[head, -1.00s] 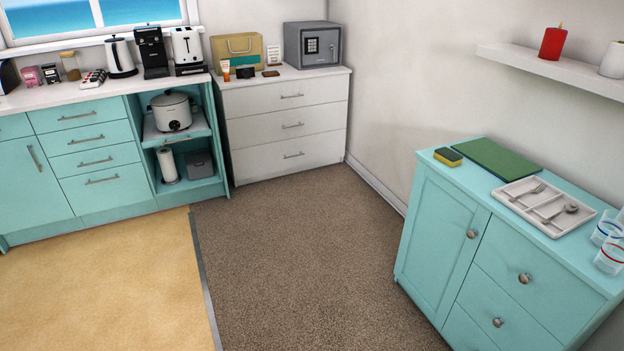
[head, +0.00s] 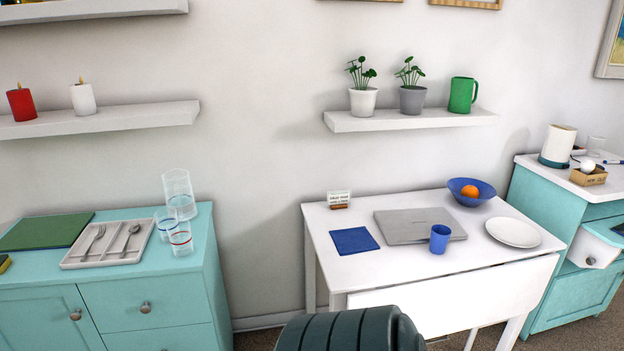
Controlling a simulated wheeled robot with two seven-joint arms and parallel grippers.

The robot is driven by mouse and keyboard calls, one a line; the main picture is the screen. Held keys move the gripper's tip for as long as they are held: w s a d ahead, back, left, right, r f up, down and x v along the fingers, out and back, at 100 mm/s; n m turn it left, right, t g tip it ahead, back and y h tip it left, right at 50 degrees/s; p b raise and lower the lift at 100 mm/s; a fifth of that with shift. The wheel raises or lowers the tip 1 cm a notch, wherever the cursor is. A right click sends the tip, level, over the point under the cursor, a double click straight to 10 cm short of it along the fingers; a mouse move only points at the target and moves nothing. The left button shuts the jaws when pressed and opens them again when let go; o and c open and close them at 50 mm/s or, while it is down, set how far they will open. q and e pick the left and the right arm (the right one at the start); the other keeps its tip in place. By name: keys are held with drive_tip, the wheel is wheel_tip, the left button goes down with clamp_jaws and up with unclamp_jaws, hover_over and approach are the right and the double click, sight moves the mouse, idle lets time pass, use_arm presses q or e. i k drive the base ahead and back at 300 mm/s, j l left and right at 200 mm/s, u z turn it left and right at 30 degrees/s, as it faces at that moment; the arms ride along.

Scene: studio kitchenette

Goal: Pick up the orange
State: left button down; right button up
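The orange (head: 469,191) lies in a blue bowl (head: 485,186) at the back right of a white drop-leaf table (head: 380,270). The bowl's rim hides the lower part of the orange. Neither of my grippers is in the head view.
A dark green chair back (head: 350,332) stands in front. Teal cabinets stand left (head: 150,309) and right (head: 545,212).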

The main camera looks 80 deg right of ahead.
sight(471, 191)
drive_tip(key=z, duration=3.45)
drive_tip(key=i+l+u, duration=0.15)
drive_tip(key=u, duration=0.4)
drive_tip(key=i+l+u, duration=0.3)
drive_tip(key=l, duration=0.25)
drive_tip(key=i+l+u, duration=0.15)
drive_tip(key=l, duration=0.15)
drive_tip(key=i+l, duration=0.15)
drive_tip(key=l, duration=0.25)
drive_tip(key=i+l, duration=0.15)
drive_tip(key=l, duration=0.3)
drive_tip(key=i+l+u, duration=0.1)
drive_tip(key=l, duration=0.3)
drive_tip(key=i+l, duration=0.15)
drive_tip(key=l, duration=0.3)
drive_tip(key=i+l+u, duration=0.1)
drive_tip(key=l, duration=0.35)
drive_tip(key=i+l, duration=0.15)
drive_tip(key=l, duration=0.3)
drive_tip(key=i+l, duration=0.15)
drive_tip(key=l, duration=0.3)
drive_tip(key=u, duration=0.05)
